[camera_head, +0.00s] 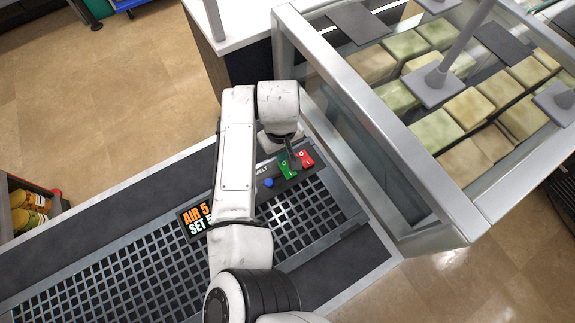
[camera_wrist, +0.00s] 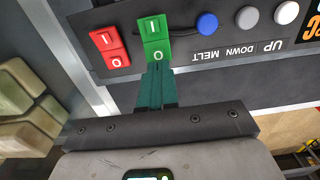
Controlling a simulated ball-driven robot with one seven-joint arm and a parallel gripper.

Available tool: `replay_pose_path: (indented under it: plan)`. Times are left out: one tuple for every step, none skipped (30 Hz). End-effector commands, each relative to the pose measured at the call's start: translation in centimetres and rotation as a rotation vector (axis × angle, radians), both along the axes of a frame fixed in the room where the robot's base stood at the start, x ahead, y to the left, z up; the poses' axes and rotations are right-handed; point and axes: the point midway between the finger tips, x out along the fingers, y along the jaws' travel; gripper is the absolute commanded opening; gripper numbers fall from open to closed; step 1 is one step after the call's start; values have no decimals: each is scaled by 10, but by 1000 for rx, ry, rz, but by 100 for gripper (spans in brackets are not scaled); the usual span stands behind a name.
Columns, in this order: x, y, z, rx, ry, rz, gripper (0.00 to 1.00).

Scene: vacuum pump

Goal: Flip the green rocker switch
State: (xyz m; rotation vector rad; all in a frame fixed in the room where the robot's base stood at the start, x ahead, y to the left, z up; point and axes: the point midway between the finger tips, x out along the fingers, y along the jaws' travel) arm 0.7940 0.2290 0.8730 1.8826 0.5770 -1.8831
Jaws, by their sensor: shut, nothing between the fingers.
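The green rocker switch (camera_wrist: 155,36), marked I and O, sits on the dark control panel. It also shows in the head view (camera_head: 285,171), partly behind my gripper. My gripper (camera_wrist: 157,68) is shut and empty, its fingertips at the O end of the green switch. In the head view my gripper (camera_head: 292,160) comes down over the panel right at the switch. Whether the fingertips touch the switch or stop just short, I cannot tell. Which end of the rocker is pressed in is also not clear.
A red rocker switch (camera_wrist: 109,48) sits close beside the green one. A slatted grate (camera_head: 150,255) with an orange display (camera_head: 196,219) and a glass-walled case (camera_head: 360,110) stand nearby.

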Motion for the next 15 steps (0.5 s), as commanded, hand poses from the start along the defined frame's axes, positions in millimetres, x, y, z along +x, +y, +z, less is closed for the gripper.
replay_pose_path:
  plan:
    - [0,0,-1,0,0,0,0]
    - [0,0,-2,0,0,0,0]
    - [0,0,-2,0,0,0,0]
    - [0,0,-3,0,0,0,0]
    - [0,0,-3,0,0,0,0]
    - [0,0,-3,0,0,0,0]
    - [0,0,-4,-1,-1,0,0]
    - [0,0,-4,-1,-1,0,0]
    - [0,0,-5,-1,-1,0,0]
    - [0,0,-5,-1,-1,0,0]
    - [0,0,-6,-1,-1,0,0]
    - [0,0,-6,-1,-1,0,0]
    - [0,0,-7,-1,-1,0,0]
    - [0,0,-7,-1,-1,0,0]
    - [0,0,-8,-1,-1,0,0]
